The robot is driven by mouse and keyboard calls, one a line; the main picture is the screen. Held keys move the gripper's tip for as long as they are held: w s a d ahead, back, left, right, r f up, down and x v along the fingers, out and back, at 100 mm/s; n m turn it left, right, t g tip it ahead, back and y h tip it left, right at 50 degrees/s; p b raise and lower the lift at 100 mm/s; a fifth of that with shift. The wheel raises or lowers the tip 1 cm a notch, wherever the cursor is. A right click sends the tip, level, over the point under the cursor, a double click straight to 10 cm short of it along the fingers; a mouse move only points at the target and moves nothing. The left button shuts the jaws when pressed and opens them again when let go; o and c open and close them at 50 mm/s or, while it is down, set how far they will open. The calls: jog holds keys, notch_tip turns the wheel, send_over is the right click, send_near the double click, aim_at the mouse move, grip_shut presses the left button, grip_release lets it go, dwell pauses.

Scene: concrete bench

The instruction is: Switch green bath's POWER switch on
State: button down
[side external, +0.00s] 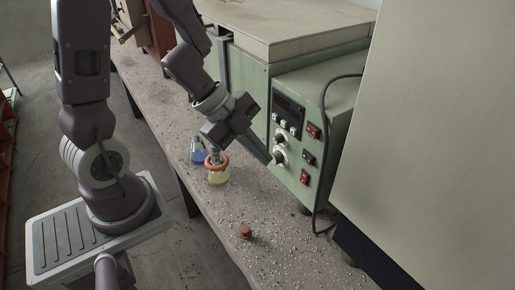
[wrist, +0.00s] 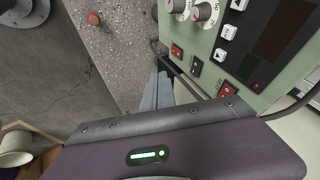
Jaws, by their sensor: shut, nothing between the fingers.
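The green bath (side external: 335,98) stands on the bench, and its control panel faces my arm. The panel carries a dark display, pale buttons, two knobs, a red switch (side external: 313,130), a black switch (side external: 308,157) and a lower red switch (side external: 304,177). In the wrist view the red switches (wrist: 227,89) (wrist: 176,50) and the black switch (wrist: 196,66) form a row. Their labels are too small to read, so I cannot tell which is POWER or its position. My gripper (side external: 267,159) is shut and empty, in front of the panel near the knobs; its fingers (wrist: 160,82) also show in the wrist view.
A jar with an orange rim (side external: 217,170) and a blue item (side external: 199,157) stand on the bench left of my gripper. A small red cap (side external: 245,232) lies nearer the front. A black cable (side external: 322,170) hangs along the panel's right. A large pale cabinet fills the right.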

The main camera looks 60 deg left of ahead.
aim_at(304, 178)
jog(key=shift+s+a+r, duration=0.3)
jog(key=shift+r, duration=0.25)
jog(key=shift+s+f, duration=0.2)
jog(key=shift+f, duration=0.55)
jog(key=w+d+f, duration=0.3)
jog(key=w+f, duration=0.5)
jog(key=shift+w+d+f, duration=0.25)
jog(key=shift+d+f, duration=0.05)
